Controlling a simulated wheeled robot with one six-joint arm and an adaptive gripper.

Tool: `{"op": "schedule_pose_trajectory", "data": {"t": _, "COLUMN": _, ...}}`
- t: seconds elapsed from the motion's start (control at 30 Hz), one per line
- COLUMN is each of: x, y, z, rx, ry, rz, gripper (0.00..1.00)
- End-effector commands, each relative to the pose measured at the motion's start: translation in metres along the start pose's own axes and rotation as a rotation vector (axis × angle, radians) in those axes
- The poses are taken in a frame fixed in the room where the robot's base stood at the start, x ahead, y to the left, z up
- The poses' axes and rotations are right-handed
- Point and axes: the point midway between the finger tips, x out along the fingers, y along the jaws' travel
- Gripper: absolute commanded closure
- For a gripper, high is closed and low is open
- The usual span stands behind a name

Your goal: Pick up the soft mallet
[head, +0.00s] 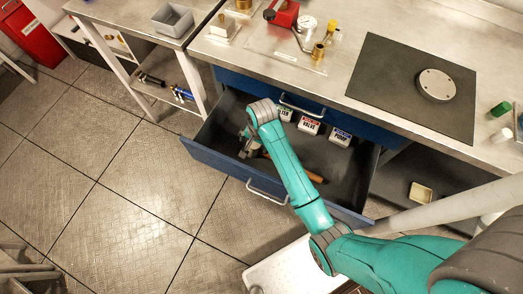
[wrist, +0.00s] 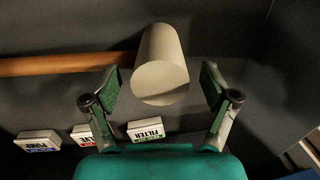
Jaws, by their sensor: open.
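The soft mallet lies in an open drawer. In the wrist view its pale cylindrical head (wrist: 160,70) is between my gripper's fingers, and its wooden handle (wrist: 60,65) runs to the left. In the head view part of the handle (head: 316,178) shows beyond my arm; the head is hard to make out there. My gripper (wrist: 160,88) is open, with one green-padded finger on each side of the mallet head and gaps visible on both sides. In the head view my gripper (head: 246,142) is inside the drawer, partly hidden by my wrist.
The drawer (head: 225,165) has raised walls around my gripper. Several small labelled boxes, including filter (wrist: 145,130), valve (head: 309,125) and pump (head: 340,136), sit along its back. The workbench (head: 330,75) overhangs behind, holding a dark mat (head: 380,70) with a grey disc (head: 435,85).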

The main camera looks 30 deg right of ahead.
Motion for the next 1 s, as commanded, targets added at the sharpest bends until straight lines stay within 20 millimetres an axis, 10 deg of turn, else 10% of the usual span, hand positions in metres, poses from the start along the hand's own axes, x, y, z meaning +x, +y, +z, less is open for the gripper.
{"op": "schedule_pose_trajectory", "data": {"t": 0.17, "x": 0.0, "y": 0.0, "z": 0.0, "rx": 0.0, "ry": 0.0, "rz": 0.0, "gripper": 0.15}}
{"op": "schedule_pose_trajectory", "data": {"t": 0.5, "x": 0.0, "y": 0.0, "z": 0.0, "rx": 0.0, "ry": 0.0, "rz": 0.001, "gripper": 1.0}}
{"op": "schedule_pose_trajectory", "data": {"t": 1.0, "x": -0.025, "y": -0.005, "z": -0.001, "rx": -0.001, "ry": 0.003, "rz": -0.003, "gripper": 1.0}}
